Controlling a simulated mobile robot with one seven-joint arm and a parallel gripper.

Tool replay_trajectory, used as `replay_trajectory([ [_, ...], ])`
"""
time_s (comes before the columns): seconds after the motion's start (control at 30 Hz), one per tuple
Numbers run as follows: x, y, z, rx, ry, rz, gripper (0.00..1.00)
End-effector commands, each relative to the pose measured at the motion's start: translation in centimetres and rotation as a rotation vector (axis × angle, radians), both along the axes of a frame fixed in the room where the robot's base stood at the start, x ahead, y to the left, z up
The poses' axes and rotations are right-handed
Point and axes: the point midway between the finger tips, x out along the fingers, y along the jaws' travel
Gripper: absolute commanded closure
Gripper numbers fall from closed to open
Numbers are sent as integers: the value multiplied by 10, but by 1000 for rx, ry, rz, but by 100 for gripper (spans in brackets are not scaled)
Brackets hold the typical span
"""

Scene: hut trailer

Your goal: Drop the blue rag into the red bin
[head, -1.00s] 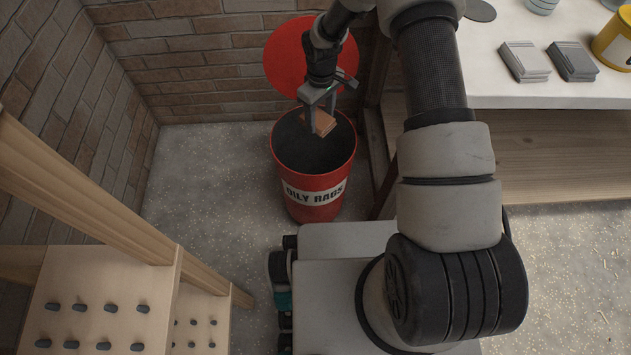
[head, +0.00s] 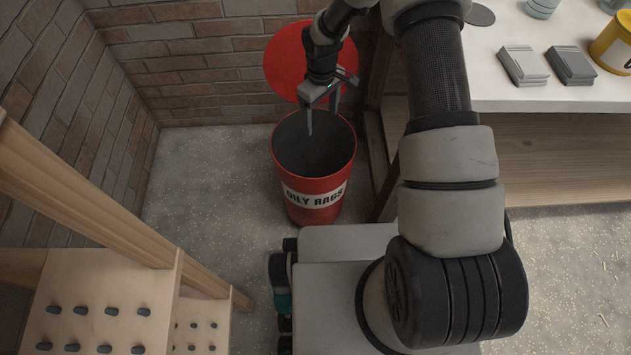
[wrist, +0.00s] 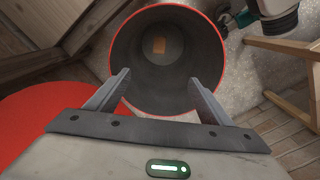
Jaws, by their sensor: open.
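The red bin (head: 313,203), labelled OILY RAGS, stands on the floor with its round red lid (head: 290,62) raised behind it. My gripper (head: 322,113) is open and empty above the bin's mouth. In the wrist view its fingers (wrist: 159,78) are spread over the opening. I see no clearly blue rag. A light grey folded stack (head: 523,65) and a darker slate-grey one (head: 571,65) lie on the white tabletop.
The white worktop (head: 500,95) at right also holds a yellow container (head: 612,45). A wooden rack with dark pegs (head: 95,300) stands at lower left. Brick walls close in behind and left of the bin. The floor (head: 205,190) left of the bin is clear.

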Motion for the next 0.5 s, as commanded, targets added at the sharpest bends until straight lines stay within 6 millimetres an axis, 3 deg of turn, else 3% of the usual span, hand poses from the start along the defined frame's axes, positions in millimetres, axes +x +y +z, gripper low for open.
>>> replay_trajectory([
  [0.03,1,0,17,1,-5,-1,26],
  [0.2,1,0,60,1,-5,0,26],
  [0.5,1,0,125,1,-4,0,26],
])
